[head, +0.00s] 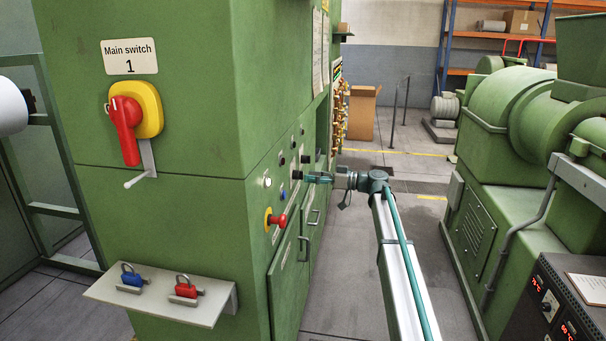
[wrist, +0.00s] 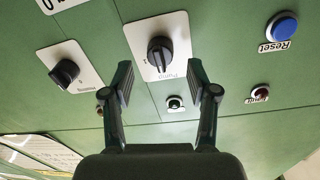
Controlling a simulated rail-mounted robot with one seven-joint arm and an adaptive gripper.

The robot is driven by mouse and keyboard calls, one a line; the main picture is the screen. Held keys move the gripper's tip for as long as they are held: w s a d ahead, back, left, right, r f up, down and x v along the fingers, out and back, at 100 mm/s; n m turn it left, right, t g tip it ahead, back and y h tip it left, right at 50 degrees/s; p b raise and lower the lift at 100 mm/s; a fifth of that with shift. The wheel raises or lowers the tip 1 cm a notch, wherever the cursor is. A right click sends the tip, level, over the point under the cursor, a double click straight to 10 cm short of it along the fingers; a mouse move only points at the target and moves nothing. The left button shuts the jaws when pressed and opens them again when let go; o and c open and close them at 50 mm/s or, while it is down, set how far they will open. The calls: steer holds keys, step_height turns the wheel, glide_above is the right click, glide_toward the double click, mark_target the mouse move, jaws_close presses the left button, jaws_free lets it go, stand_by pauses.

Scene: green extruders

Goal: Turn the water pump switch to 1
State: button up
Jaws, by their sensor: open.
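The water pump switch (wrist: 160,55) is a black rotary knob on a white plate with an upside-down label that seems to read "Pump" in the wrist view. It is on the green cabinet face. My gripper (wrist: 160,82) is open and empty. Its two fingers point at the panel, one to each side of the lower part of the pump plate, with the knob between and just beyond their tips. I cannot tell which position the knob points to. In the head view my gripper (head: 318,178) is close to the cabinet's right-hand face, beside the small black knobs.
Another black knob (wrist: 64,72), a blue Reset button (wrist: 284,27) and small lamps surround the pump switch. A red emergency button (head: 278,219) and a red main switch (head: 125,125) are on the cabinet. A shelf (head: 205,312) holds padlocks.

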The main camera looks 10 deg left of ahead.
mark_target(298, 175)
steer(key=shift+w+a+p, duration=0.2)
steer(key=shift+a+p, duration=0.15)
steer(key=shift+a, duration=1.45)
jaws_close()
